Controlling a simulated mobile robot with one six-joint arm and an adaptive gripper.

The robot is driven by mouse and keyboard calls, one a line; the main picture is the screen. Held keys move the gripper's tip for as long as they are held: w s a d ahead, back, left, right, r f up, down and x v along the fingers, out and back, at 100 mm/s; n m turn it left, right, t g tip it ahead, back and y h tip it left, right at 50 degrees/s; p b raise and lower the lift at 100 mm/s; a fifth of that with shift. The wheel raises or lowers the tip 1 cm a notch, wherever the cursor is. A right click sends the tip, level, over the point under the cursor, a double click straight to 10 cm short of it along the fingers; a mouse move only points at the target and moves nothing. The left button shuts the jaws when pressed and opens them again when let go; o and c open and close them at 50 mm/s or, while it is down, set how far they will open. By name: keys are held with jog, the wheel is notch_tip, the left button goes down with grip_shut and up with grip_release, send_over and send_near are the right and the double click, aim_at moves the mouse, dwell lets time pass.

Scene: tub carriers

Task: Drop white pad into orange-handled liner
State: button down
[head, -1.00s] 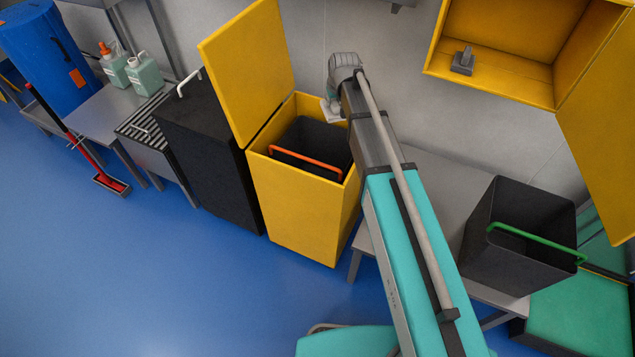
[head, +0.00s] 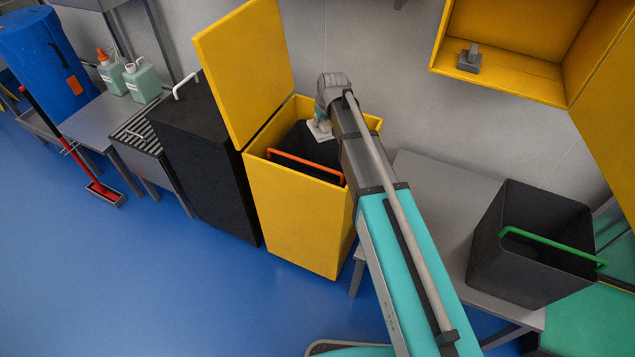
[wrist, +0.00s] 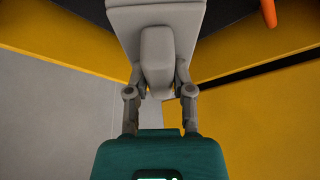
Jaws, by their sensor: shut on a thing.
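The white pad (head: 317,129) hangs from my gripper (head: 323,118) above the back part of the orange-handled liner. In the wrist view my gripper (wrist: 158,84) is shut on the grey block on top of the pad (wrist: 155,16). The dark orange-handled liner (head: 294,150) sits inside the open yellow bin (head: 296,215). Its orange handle (head: 305,168) lies along the front rim, and a bit of it shows at the top right in the wrist view (wrist: 268,12). My arm hides the right part of the liner's opening.
The bin's yellow lid (head: 242,70) stands raised at the left. A black cabinet (head: 205,165) is beside the bin. A black tub with a green handle (head: 530,250) stands on a grey bench (head: 430,190) at right. An open yellow wall box (head: 500,75) holds a grey block (head: 468,60).

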jog(key=shift+f, duration=0.15)
notch_tip(320, 180, down, 6)
jog(key=b, duration=0.6)
dwell(0.5)
jog(key=shift+c, duration=2)
grip_release()
jog(key=shift+r, duration=0.25)
